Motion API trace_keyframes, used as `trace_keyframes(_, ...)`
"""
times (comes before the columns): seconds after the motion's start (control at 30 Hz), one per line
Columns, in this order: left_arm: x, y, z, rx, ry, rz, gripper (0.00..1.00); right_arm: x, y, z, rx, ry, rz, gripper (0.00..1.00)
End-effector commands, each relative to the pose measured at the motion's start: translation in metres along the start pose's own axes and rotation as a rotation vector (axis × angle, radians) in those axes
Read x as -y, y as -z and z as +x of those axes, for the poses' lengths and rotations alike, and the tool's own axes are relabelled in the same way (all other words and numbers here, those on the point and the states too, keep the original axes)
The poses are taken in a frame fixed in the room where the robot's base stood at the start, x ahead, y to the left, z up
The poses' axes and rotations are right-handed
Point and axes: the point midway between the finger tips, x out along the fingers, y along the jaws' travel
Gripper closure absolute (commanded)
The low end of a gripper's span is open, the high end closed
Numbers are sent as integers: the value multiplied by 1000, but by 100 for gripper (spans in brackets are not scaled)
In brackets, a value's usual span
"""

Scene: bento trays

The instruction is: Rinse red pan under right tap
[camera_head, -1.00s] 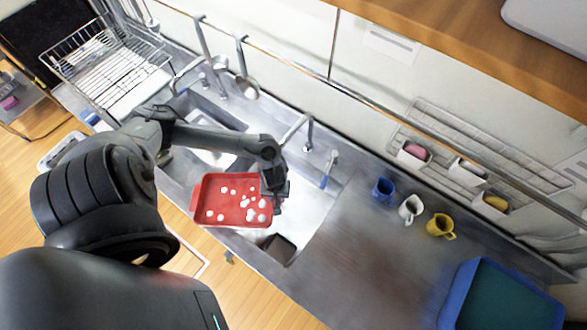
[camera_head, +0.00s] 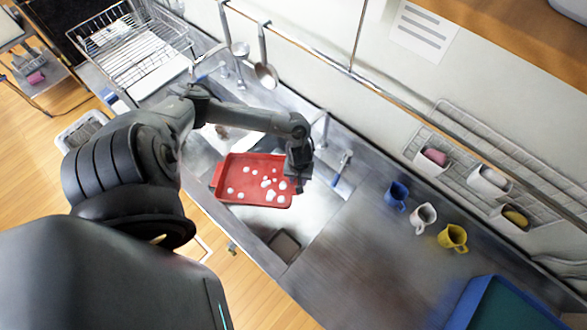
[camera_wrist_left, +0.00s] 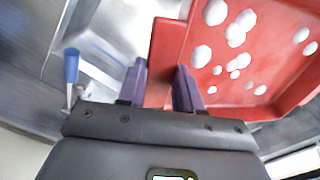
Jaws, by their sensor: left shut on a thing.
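The red pan (camera_head: 240,198) is a shallow tray with white blobs on its inner face. It is held above the right sink basin (camera_head: 318,222). My left gripper (camera_head: 298,180) is shut on the pan's wall at its right end; in the left wrist view the purple fingertips (camera_wrist_left: 160,88) grip the red wall (camera_wrist_left: 160,62). The right tap (camera_head: 322,122) stands at the back of the sink, just behind my left wrist, and its spout is partly hidden by my arm. I cannot see water running. My right gripper is not in view.
A blue-handled brush (camera_head: 343,166) is right of the tap. Blue (camera_head: 396,195), white (camera_head: 423,217) and yellow (camera_head: 452,238) mugs stand on the counter. A blue tray (camera_head: 470,300) is at front right. The left tap (camera_head: 212,68) and a dish rack (camera_head: 140,50) are at back left.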

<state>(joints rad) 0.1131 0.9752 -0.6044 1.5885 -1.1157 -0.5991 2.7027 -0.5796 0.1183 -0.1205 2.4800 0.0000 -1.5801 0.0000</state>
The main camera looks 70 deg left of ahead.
Motion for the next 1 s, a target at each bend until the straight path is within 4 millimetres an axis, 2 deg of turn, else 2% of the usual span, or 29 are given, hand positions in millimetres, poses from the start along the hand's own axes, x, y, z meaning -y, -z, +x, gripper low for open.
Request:
trace_keyframes(0.03,-2,5,6,-2,0,-1,100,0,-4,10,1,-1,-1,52)
trace_keyframes(0.43,-18,35,12,-1,-1,-1,100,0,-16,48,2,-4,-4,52)
trace_keyframes(0.8,-32,60,13,1,0,-2,100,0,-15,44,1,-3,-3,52)
trace_keyframes(1.0,-34,66,15,1,1,0,100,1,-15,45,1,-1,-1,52)
